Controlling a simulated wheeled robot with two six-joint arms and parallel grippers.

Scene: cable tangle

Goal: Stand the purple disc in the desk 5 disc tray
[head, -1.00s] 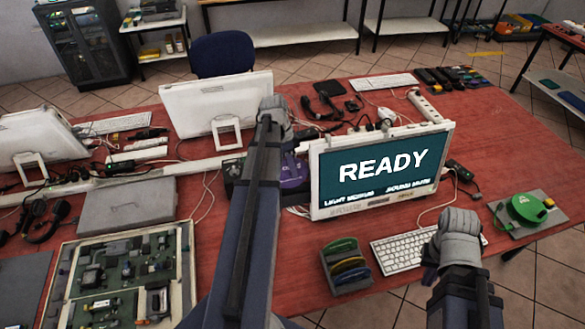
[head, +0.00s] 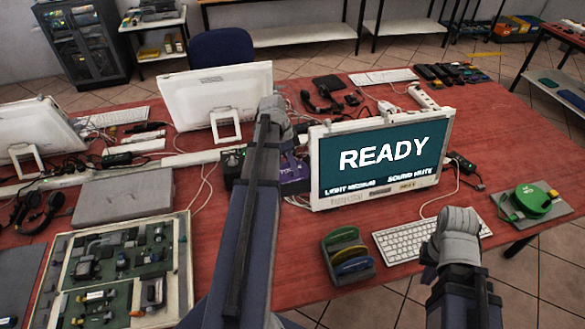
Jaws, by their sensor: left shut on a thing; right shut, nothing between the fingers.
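The disc tray (head: 358,275) is a dark rack at the front of the red desk, left of the keyboard. Green, blue and yellow discs (head: 345,252) stand in its slots. A purple thing (head: 294,176) shows beside my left gripper (head: 272,108), left of the READY monitor; I cannot tell whether it is the purple disc. My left gripper is reached out over the desk and shut; what it holds is hidden behind my arm and hand. My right gripper (head: 455,222) is shut and empty over the right end of the keyboard.
The READY monitor (head: 380,160) stands just behind the tray and keyboard (head: 405,240). A green reel (head: 530,202) sits at the right edge. An open board case (head: 115,270) and a grey case (head: 122,198) fill the left.

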